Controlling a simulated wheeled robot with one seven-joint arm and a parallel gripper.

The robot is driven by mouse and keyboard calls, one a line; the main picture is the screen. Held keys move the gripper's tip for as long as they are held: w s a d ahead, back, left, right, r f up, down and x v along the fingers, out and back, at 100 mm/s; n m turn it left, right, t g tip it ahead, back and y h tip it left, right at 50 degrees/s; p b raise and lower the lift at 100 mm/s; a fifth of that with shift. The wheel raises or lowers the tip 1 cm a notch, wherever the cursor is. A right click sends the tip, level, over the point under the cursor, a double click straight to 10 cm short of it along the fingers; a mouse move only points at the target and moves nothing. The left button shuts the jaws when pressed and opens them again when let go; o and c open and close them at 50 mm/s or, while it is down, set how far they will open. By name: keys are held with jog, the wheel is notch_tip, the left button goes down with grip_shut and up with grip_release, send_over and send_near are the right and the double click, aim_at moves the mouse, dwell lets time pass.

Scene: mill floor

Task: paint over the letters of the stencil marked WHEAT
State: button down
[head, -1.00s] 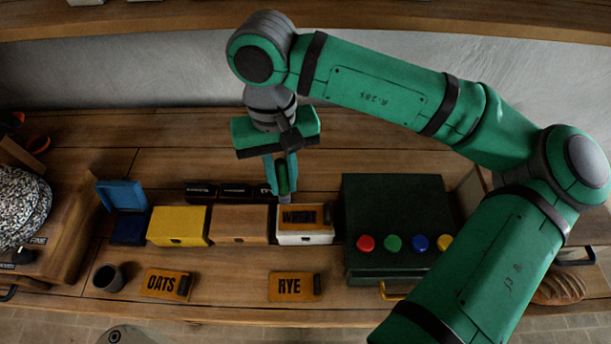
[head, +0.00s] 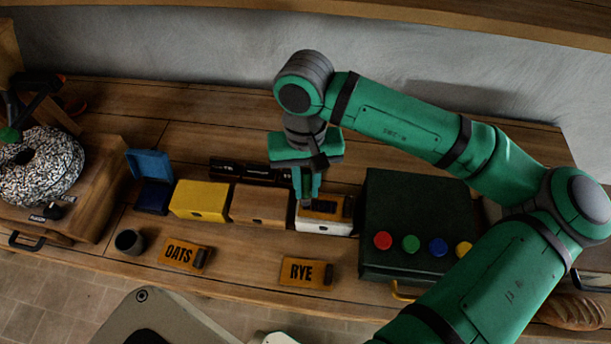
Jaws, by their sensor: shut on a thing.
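The orange WHEAT stencil (head: 329,208) lies on top of the white box (head: 323,227). Its letters show only as a dark band, too small to read now; its left end is partly hidden by the gripper. My gripper (head: 306,190) points down at the stencil's left end, shut on a slim upright tool (head: 307,203) with a pale tip. The fingers hide most of this tool. Its tip is at or just above the stencil; I cannot tell whether it touches. The OATS stencil (head: 181,254) and the RYE stencil (head: 303,271) lie on the bench in front.
A yellow box (head: 199,201), a wooden box (head: 261,205) and an open blue box (head: 150,165) stand left of the white one. A dark green case (head: 415,215) with coloured buttons stands close on the right. A grey cup (head: 129,242) stands at front left.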

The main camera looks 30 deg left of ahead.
jog(key=shift+w+d, duration=0.15)
jog(key=shift+d, duration=0.25)
jog(key=shift+w+d, duration=0.1)
jog(key=shift+d, duration=0.2)
jog(key=shift+w+d, duration=0.15)
jog(key=shift+d, duration=0.15)
jog(key=shift+s+a+f, duration=0.1)
jog(key=shift+s+a, duration=0.35)
jog(key=shift+a, duration=0.25)
jog(key=shift+s+a, duration=0.2)
jog(key=shift+w+d, duration=0.1)
jog(key=shift+d, duration=0.5)
notch_tip(320, 180, up, 8)
jog(key=shift+w+d, duration=0.2)
jog(key=shift+w, duration=0.1)
